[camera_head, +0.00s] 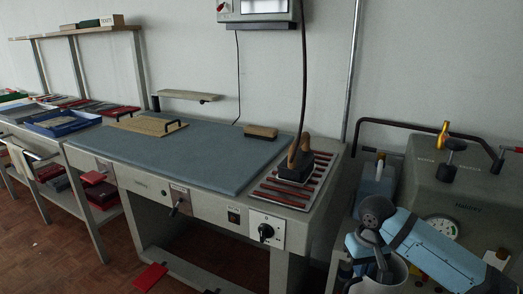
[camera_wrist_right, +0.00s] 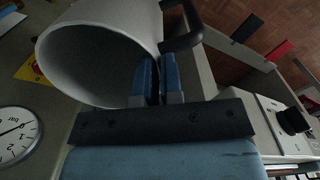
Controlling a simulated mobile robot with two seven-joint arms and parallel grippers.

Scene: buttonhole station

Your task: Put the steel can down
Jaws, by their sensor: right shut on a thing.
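The steel can (camera_head: 397,274) is a pale grey open-topped vessel at the bottom right of the head view. In the right wrist view the can (camera_wrist_right: 90,40) fills the upper left, its open mouth facing the camera, with a dark handle (camera_wrist_right: 183,27) on its side. My right gripper (camera_head: 383,275) reaches down at the can's mouth. In the wrist view its blue fingers (camera_wrist_right: 159,78) are shut on the can's wall at the rim. The can's base is hidden, so I cannot tell whether it touches anything. My left gripper is not in view.
A grey machine (camera_head: 455,185) with a dial gauge (camera_head: 441,228) stands beside my right arm. An iron (camera_head: 296,165) sits on a slotted rest (camera_head: 270,190) on the worktable. The blue-grey pad (camera_head: 190,150) is mostly clear, with a wooden block (camera_head: 260,132) at its back edge.

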